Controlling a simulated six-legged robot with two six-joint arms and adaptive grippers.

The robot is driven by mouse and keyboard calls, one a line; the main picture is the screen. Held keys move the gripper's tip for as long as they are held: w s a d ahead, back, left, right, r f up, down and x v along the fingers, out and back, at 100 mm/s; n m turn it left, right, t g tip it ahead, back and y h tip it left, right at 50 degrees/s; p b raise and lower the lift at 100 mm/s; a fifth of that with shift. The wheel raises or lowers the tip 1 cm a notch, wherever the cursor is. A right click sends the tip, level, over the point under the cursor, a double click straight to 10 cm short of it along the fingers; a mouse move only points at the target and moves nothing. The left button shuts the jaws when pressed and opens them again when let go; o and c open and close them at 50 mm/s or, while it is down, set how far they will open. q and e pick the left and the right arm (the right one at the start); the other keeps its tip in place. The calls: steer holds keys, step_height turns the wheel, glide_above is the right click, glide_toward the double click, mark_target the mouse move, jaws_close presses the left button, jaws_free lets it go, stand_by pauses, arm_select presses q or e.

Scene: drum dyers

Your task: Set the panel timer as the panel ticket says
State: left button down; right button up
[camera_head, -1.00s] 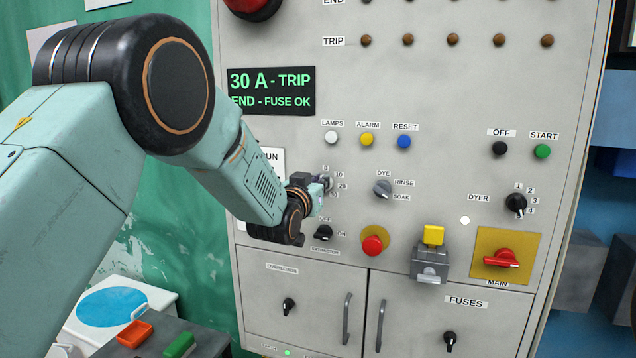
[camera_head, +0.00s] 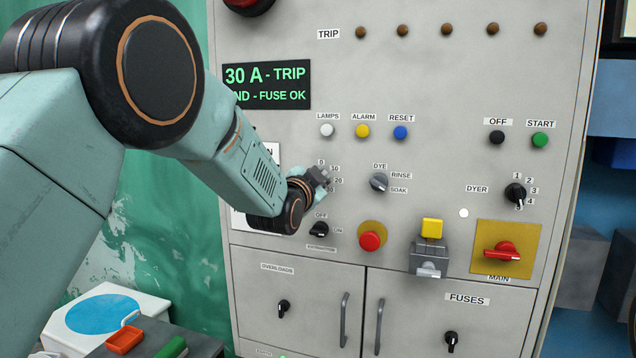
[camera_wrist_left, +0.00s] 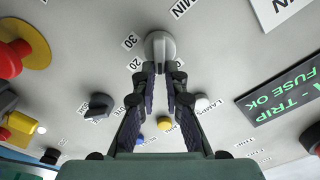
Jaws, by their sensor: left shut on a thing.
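The timer knob (camera_wrist_left: 160,48) is a round grey dial with a raised ridge. The numbers 20 and 30 show beside it in the left wrist view, with a MIN label near it. My left gripper (camera_wrist_left: 161,76) is shut on the ridge. I cannot tell which number the knob points at. In the head view my left gripper (camera_head: 318,180) is against the panel and hides the knob. A white panel ticket (camera_head: 267,152) is mostly hidden behind my left arm; only part of a word shows. My right gripper is not in view.
A dark display (camera_head: 267,85) reads 30 A - TRIP and FUSE OK. The DYE selector (camera_head: 379,182) is right of the gripper, the extractor switch (camera_head: 319,230) below it. A red button (camera_head: 370,240) and lamps, alarm and reset buttons (camera_head: 363,131) are close by.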

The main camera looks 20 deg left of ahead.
arm_select(q)
steer(key=shift+f+m, duration=0.1)
steer(key=shift+m, duration=0.4)
steer(key=c, duration=1.7)
jaws_free()
steer(key=shift+w, duration=0.1)
steer(key=o, duration=0.3)
steer(key=shift+w+a+f, duration=0.15)
steer(key=shift+w, duration=0.1)
steer(key=s, duration=1.2)
steer(key=shift+a, duration=0.15)
steer(key=shift+s, duration=0.2)
